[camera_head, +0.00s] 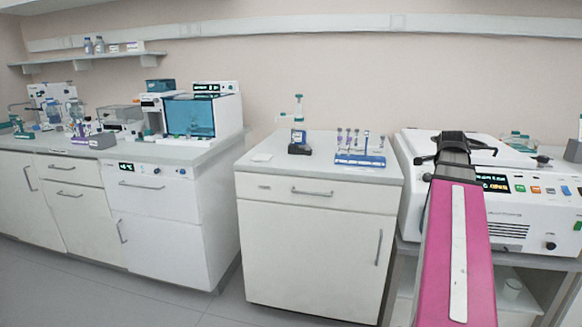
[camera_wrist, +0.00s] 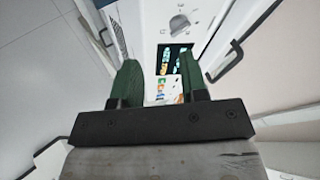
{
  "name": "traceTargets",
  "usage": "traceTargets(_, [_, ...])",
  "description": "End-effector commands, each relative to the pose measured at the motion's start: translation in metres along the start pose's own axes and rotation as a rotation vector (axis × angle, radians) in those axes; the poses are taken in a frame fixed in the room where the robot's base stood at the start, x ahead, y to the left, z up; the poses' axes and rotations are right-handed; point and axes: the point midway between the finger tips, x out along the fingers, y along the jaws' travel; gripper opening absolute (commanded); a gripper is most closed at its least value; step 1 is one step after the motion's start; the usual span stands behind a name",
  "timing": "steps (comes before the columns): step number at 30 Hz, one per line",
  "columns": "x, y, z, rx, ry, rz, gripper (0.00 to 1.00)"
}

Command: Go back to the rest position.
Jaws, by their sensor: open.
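My gripper (camera_head: 455,138) shows in the head view at the end of my pink arm, in front of the white machine (camera_head: 505,215) on the right. In the wrist view its two green fingers (camera_wrist: 160,66) stand apart with nothing between them. Beyond the fingers the wrist view shows a dark display (camera_wrist: 172,58) and coloured buttons on a white panel. My gripper hides part of the machine's top in the head view. I cannot tell how far it is from the machine.
A white cabinet (camera_head: 315,235) stands left of the machine, bearing a blue rack (camera_head: 360,160) with several tubes and a dark blue device (camera_head: 299,148). A longer counter (camera_head: 165,155) with lab equipment runs along the left. The floor (camera_head: 150,295) in front is clear.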

Motion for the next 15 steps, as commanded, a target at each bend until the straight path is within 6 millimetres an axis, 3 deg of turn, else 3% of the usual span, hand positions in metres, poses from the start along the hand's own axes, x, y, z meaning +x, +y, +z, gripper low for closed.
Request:
traceTargets(9, [0.051,0.056,0.134,-0.390,-0.187,0.100,0.40])
traceTargets(15, [0.071,0.103,0.218,-0.661,-0.323,0.144,0.40])
